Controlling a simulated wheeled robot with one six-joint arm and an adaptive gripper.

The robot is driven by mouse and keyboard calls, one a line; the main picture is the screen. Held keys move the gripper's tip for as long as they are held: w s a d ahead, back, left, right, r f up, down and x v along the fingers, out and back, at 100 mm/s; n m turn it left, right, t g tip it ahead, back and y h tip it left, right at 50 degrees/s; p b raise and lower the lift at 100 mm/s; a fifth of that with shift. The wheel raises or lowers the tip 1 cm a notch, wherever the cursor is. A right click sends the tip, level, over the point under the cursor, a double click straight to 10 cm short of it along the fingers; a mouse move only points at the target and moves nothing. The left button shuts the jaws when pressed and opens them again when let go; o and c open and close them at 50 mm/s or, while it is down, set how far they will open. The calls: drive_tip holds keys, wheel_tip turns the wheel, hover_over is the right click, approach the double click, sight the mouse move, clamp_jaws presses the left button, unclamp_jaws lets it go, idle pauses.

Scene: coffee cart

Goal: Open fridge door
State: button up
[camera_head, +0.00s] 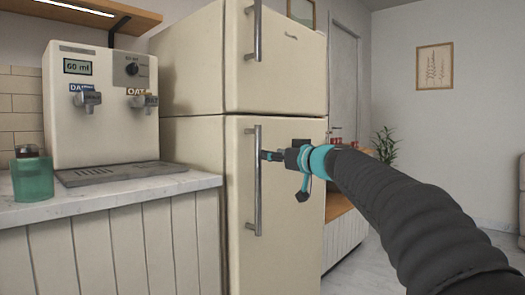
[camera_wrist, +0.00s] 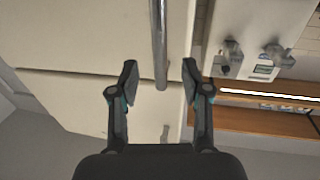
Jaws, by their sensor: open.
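The cream fridge (camera_head: 240,110) has an upper door (camera_head: 290,65) and a lower door (camera_head: 290,245), both shut. A long vertical metal handle (camera_head: 258,205) is on the left side of the lower door. A shorter one (camera_head: 257,35) is on the upper door. My gripper (camera_head: 264,156) is at the lower handle, near its upper part. In the wrist view, my gripper (camera_wrist: 160,80) is open, with one finger on each side of the handle bar (camera_wrist: 160,45). The bar lies between the fingertips, and gaps show on both sides.
A drink dispenser (camera_head: 100,130) with two taps and a green cup (camera_head: 32,178) stand on the counter (camera_head: 110,197) left of the fridge. A low cabinet (camera_head: 340,245) and a plant (camera_head: 385,145) are to the right. Grey floor (camera_head: 355,278) shows there.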

sight(258, 152)
drive_tip(key=p+x, duration=0.2)
drive_tip(key=x, duration=0.6)
drive_tip(key=shift+w+a+p, duration=0.15)
drive_tip(key=shift+p, duration=0.15)
drive_tip(key=shift+c, duration=0.2)
clamp_jaws()
